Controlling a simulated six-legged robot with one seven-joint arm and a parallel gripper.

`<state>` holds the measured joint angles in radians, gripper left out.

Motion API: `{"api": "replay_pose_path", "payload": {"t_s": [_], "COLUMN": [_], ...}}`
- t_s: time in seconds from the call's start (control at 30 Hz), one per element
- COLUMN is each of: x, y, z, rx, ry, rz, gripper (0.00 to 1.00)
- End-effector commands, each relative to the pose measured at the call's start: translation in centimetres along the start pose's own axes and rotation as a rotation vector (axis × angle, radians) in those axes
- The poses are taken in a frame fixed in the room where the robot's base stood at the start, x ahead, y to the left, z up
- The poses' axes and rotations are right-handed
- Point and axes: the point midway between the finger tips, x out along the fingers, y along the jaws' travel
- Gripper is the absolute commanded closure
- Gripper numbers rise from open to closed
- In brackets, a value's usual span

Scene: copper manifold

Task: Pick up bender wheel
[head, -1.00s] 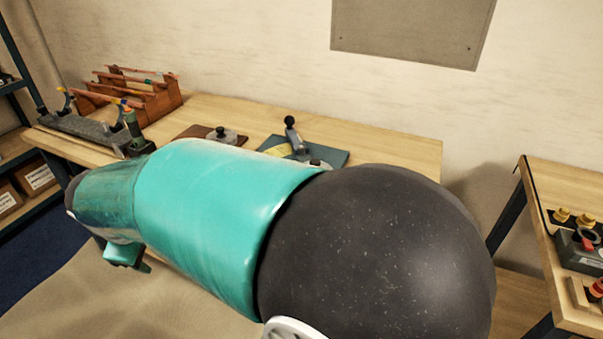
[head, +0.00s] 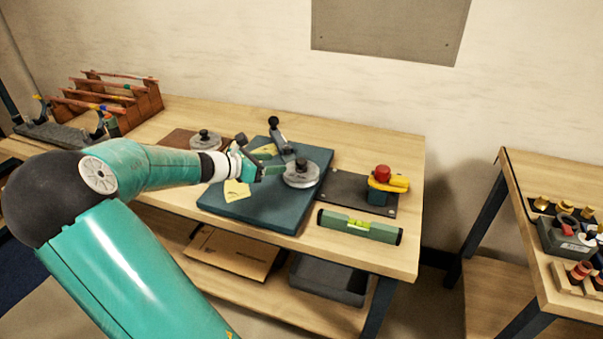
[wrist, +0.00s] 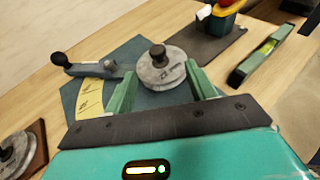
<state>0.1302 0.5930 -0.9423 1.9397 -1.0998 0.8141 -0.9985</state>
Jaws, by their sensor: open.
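A grey bender wheel (head: 302,177) with a black knob lies on the dark teal mat in the head view. In the wrist view the wheel (wrist: 162,72) sits ahead of and between my two green fingers. My gripper (head: 268,168) is open just left of the wheel, pointing at it. The wrist view shows the gripper (wrist: 161,82) with its fingertips apart near the wheel's near edge; contact cannot be told. A second similar grey wheel (head: 205,140) sits on a brown board farther left.
A blue-grey handle (head: 281,143) with a black ball lies beside the wheel on the teal mat (head: 262,214). A black plate with a red-and-yellow tool (head: 382,184) and a green level (head: 358,226) lie to the right. A copper-tube rack (head: 110,102) stands far left.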

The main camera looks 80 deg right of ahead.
Motion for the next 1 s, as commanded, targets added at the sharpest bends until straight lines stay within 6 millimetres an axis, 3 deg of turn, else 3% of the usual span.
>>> {"api": "replay_pose_path", "payload": {"t_s": [0.3,0.53,0.8,1.0], "x": [6.1,7.8,11.7,12.2], "y": [-0.2,0.0,0.6,0.6], "z": [0.0,-0.1,-0.4,-0.4], "rx": [0.004,0.005,0.005,0.006], "ry": [0.002,0.003,0.003,0.004], "rz": [-0.006,-0.005,-0.005,-0.003], "gripper": [0.44,0.44,0.44,0.44]}}
